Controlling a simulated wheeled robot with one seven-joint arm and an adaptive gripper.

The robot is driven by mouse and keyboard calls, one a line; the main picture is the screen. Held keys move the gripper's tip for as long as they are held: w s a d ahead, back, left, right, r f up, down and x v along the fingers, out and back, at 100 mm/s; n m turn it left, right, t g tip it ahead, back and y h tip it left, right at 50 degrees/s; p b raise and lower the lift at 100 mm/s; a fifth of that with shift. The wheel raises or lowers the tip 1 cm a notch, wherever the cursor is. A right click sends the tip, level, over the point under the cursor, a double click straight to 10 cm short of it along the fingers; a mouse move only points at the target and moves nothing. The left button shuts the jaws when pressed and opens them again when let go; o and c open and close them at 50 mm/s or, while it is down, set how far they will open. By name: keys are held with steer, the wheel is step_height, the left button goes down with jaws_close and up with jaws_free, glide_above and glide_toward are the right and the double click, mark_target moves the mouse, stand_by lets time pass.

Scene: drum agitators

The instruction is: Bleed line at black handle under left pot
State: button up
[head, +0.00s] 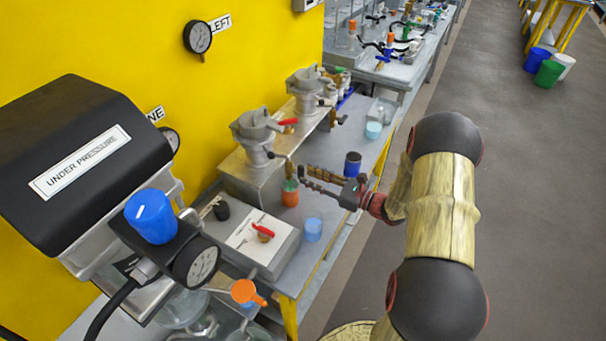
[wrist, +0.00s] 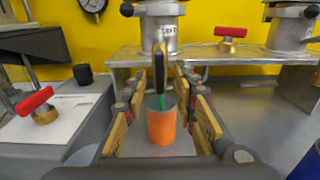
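The left pot (head: 257,127) is a grey metal vessel on a steel stand; its lower part shows at the top of the wrist view (wrist: 160,32). The black handle (wrist: 161,73) hangs below it at the stand's front edge. A green streak (wrist: 160,103) runs beneath the handle into an orange cup (wrist: 161,127); I cannot tell whether it is liquid. The orange cup also shows in the head view (head: 290,198). My gripper (wrist: 160,78) is open, its fingers on either side of the handle, with gaps visible. The cup appears below and between the fingers. In the head view my gripper (head: 305,178) reaches in from the right.
A red-handled valve (wrist: 230,38) sits on the stand right of the pot. Another red valve (wrist: 37,106) lies on a white sheet at left, near a black cup (wrist: 83,74). A dark blue cup (head: 352,164) and light blue cup (head: 313,229) stand nearby.

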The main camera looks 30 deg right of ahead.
steer(key=v, duration=0.8)
steer(key=s+a+r+n+g, duration=0.3)
steer(key=s+a+n+g, duration=0.15)
steer(key=a, duration=0.25)
steer(key=s+a+r+n+g, duration=0.3)
steer(key=a+r+n+g, duration=0.1)
steer(key=a+n, duration=0.25)
steer(key=s+a+r+n+g, duration=0.3)
steer(key=a+n+g, duration=0.15)
steer(key=a, duration=0.35)
steer(key=s+d+r+n+t+h, duration=0.2)
steer(key=s+r+n+t+h, duration=0.1)
steer(key=s+r+n+h, duration=0.6)
steer(key=s+n, duration=0.2)
steer(key=n, duration=0.2)
steer(key=shift+n+t+h, duration=0.3)
steer(key=shift+n+h, duration=0.05)
steer(key=shift+h, duration=0.05)
steer(key=shift+s+r, duration=0.1)
